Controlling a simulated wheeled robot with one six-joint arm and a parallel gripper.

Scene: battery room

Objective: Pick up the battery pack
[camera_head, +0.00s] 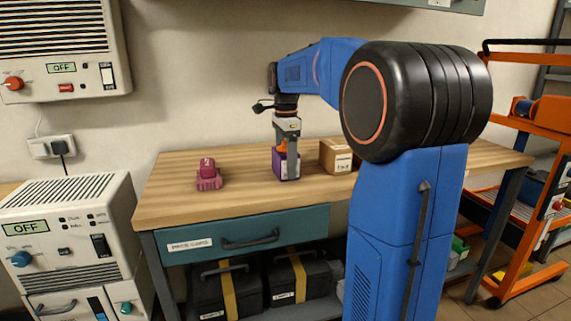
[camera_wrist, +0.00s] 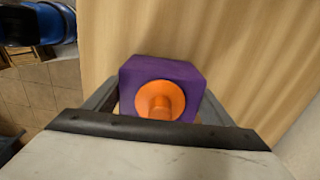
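A purple block (camera_head: 278,166) with an orange knob on top is at the workbench, left of a cardboard box. I cannot tell whether this or the pink piece is the battery pack. In the wrist view the purple block (camera_wrist: 190,80) is straight ahead, its knob facing the camera. My gripper (camera_head: 287,152) points down over it, one finger on either side. The fingers (camera_wrist: 162,98) look close to the block's sides; whether they press on it is unclear. The block's underside is hidden. A pink, battery-shaped piece (camera_head: 208,176) stands on the bench to the left, apart from my gripper.
The wooden workbench (camera_head: 240,205) has free room between the pink piece and the purple block. The cardboard box (camera_head: 336,156) stands just right of the block. Black cases (camera_head: 225,290) lie under the drawer. An orange cart (camera_head: 540,130) is at right, white chargers at left.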

